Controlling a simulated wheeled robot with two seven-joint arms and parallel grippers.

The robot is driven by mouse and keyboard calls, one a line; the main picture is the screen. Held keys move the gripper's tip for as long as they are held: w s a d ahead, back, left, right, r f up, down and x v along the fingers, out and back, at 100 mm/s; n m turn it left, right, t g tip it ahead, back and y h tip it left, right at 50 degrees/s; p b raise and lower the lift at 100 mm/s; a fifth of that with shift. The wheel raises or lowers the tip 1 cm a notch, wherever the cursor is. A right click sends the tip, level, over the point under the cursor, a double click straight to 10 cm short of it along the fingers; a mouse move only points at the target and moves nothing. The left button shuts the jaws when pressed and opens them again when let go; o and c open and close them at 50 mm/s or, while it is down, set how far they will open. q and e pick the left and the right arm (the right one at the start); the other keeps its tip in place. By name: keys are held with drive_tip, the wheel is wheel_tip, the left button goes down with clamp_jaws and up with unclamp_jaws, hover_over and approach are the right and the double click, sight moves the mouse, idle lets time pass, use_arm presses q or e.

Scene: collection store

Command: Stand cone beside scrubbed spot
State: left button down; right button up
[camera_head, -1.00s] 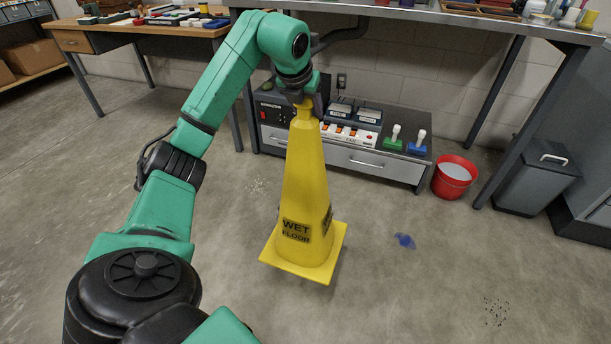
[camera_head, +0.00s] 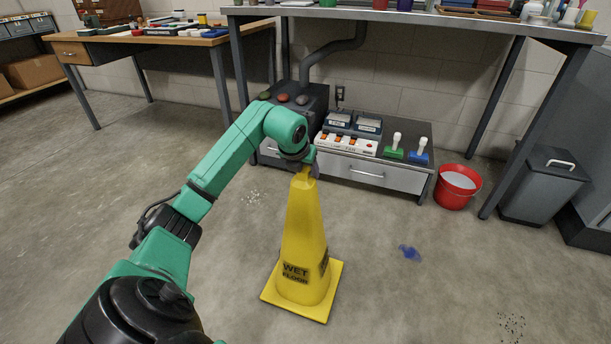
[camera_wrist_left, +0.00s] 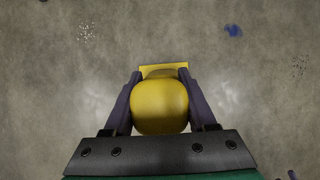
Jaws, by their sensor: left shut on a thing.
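The yellow wet floor cone (camera_head: 304,235) is upright in front of the low cabinet in the head view. My left gripper (camera_head: 303,168) is shut on its narrow top. The wrist view shows the cone's top (camera_wrist_left: 160,106) between the two fingers of the left gripper (camera_wrist_left: 159,80). The cone's square base is at or just above the floor; I cannot tell if it touches. A blue smear (camera_head: 410,253) lies on the floor right of the cone. White specks (camera_head: 253,198) lie to its left, dark specks (camera_head: 512,326) far right. I cannot tell which place is scrubbed. My right gripper is not in view.
A red bucket (camera_head: 457,188) and a grey bin (camera_head: 540,186) stand at right. A workbench (camera_head: 430,17) stands behind, a wooden desk (camera_head: 120,42) at left. The floor around the cone is open.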

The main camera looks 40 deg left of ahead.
use_arm(q)
drive_tip(key=shift+f, duration=0.1)
drive_tip(key=c, duration=0.6)
unclamp_jaws()
drive_tip(key=shift+f, duration=0.2)
drive_tip(key=o, duration=0.4)
